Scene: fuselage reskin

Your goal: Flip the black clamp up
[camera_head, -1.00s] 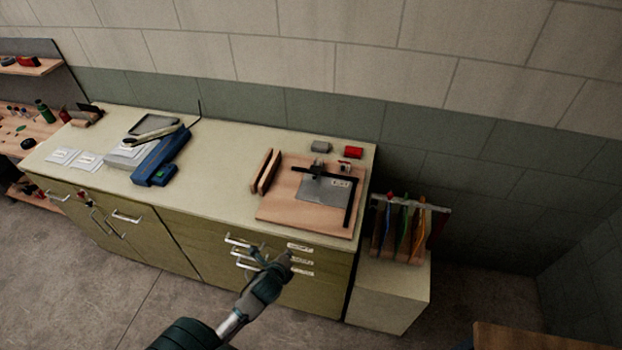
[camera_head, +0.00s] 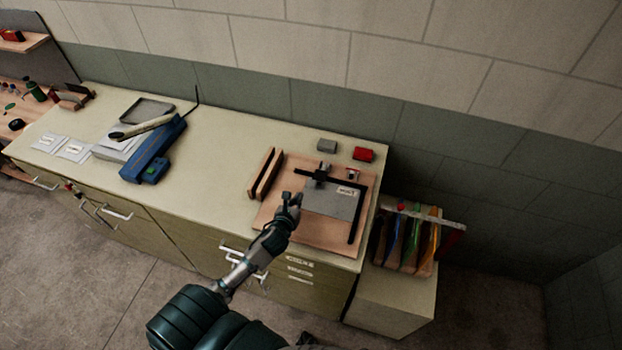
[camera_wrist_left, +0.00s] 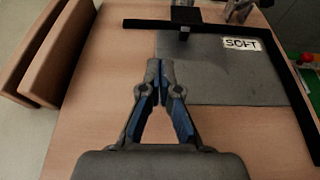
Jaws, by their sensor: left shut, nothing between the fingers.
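The black clamp (camera_head: 319,176) sits at the back edge of a grey sheet marked SOFT (camera_head: 335,204), on a wooden board (camera_head: 274,224). In the left wrist view the clamp (camera_wrist_left: 185,14) shows at the top, partly cut off by the frame. A black L-shaped frame (camera_head: 357,215) runs along the sheet's back and right sides. My left gripper (camera_head: 290,196) is over the board at the sheet's left edge, in front of the clamp and apart from it. In the left wrist view its fingertips (camera_wrist_left: 160,66) are together and empty. My right gripper is not in view.
Two upright wooden strips (camera_head: 265,174) stand left of the board. A grey block (camera_head: 327,146) and a red block (camera_head: 363,154) lie behind it. A blue tool (camera_head: 153,150) and papers lie further left. The counter between is clear.

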